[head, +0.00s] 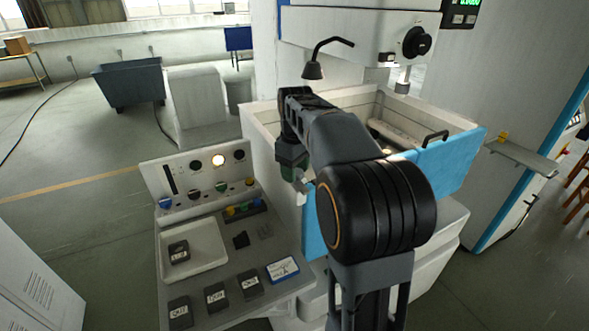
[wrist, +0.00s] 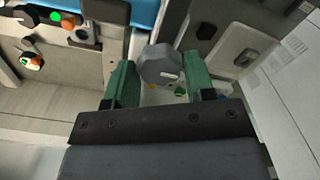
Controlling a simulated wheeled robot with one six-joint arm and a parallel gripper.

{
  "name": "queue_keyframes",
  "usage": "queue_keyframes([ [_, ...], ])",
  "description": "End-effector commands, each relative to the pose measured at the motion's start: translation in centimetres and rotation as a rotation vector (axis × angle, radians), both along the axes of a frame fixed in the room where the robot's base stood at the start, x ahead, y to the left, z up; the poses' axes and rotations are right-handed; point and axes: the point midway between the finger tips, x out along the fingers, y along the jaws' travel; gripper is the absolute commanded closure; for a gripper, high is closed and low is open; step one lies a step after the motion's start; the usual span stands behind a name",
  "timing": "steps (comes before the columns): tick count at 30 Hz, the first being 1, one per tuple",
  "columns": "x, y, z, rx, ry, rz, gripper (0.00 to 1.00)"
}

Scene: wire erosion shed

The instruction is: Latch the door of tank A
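The tank (head: 258,125) is a white open-topped basin on the machine. Its blue door (head: 452,162) carries a black handle (head: 435,137), and the middle of the door is hidden behind my arm. A blue strip also shows at the top of the wrist view (wrist: 146,12). My gripper (head: 297,176) is at the tank's front left corner. In the wrist view, its two green fingers stand apart (wrist: 160,82), with a grey faceted knob (wrist: 160,65) between and just beyond their tips. I cannot tell whether they touch it. No tank letter is readable.
A control console (head: 205,170) with coloured knobs, a lit lamp and a shallow tray (head: 205,262) stands left of my arm. Several dark labelled blocks and a blue-and-white card (head: 283,270) lie on it. A grey shelf (head: 523,156) juts out right of the door.

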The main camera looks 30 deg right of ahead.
Motion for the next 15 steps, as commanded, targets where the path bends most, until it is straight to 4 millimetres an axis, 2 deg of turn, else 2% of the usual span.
queue_keyframes([
  [1, 0.0, 0.0, 0.01, 0.0, 0.0, 0.0, 0.55],
  [9, 0.0, 0.37, 0.03, 0.0, 0.0, 0.002, 0.8],
  [15, 0.01, 0.09, 0.05, 0.001, 0.0, 0.021, 0.8],
])
